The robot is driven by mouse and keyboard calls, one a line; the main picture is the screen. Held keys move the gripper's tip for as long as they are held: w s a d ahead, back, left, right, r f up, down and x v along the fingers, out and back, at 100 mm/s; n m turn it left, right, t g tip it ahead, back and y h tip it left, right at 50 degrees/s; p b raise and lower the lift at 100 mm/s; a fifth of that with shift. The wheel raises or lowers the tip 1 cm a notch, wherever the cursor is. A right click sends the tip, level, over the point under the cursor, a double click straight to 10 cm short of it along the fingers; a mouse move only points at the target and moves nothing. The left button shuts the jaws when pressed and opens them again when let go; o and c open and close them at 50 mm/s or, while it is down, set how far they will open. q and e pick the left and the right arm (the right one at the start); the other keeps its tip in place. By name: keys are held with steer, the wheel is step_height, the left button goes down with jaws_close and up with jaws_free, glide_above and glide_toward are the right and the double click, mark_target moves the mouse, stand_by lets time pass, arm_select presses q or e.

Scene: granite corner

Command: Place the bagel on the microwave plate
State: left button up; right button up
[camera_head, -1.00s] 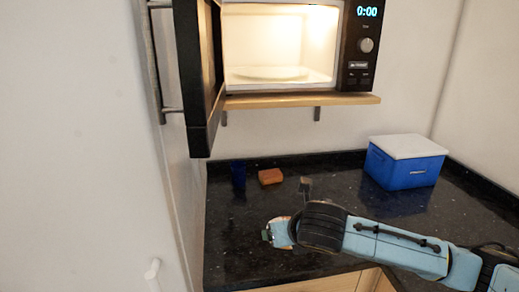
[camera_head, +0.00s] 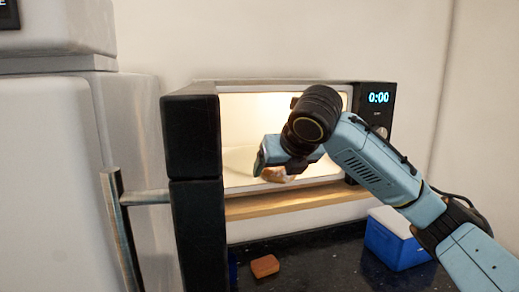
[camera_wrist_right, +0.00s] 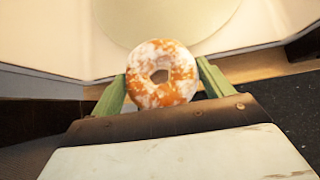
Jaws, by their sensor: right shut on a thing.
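The bagel (camera_wrist_right: 162,74) is orange-brown with white patches and a hole in the middle. My right gripper (camera_head: 268,168) is shut on it, with a green finger on each side in the right wrist view. In the head view the bagel (camera_head: 279,174) shows partly behind the gripper, at the front opening of the lit microwave (camera_head: 232,110). The pale round microwave plate (camera_wrist_right: 160,18) lies inside, beyond the bagel in the wrist view. In the head view my arm hides much of the microwave's inside. My left gripper is not in view.
The dark microwave door (camera_head: 193,150) stands open at the left. A wooden shelf (camera_head: 290,201) supports the microwave. Below, the dark counter (camera_head: 325,262) holds an orange-brown block (camera_head: 265,266) and a blue box with a white lid (camera_head: 390,244). A metal handle (camera_head: 122,220) stands at left.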

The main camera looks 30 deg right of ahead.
steer(key=w, duration=0.3)
steer(key=w+d+p, duration=0.1)
steer(key=w, duration=0.2)
steer(key=w+d+p, duration=0.1)
steer(key=w, duration=0.2)
steer(key=shift+w+d, duration=0.15)
steer(key=shift+w, duration=0.7)
steer(key=w, duration=0.1)
steer(key=w+p, duration=0.1)
steer(key=w, duration=0.1)
steer(key=shift+d, duration=0.35)
steer(key=shift+w+f+p, duration=0.1)
steer(key=shift+f+p, duration=0.2)
steer(key=shift+p, duration=0.2)
steer(key=shift+f, duration=0.2)
steer(key=o, duration=0.6)
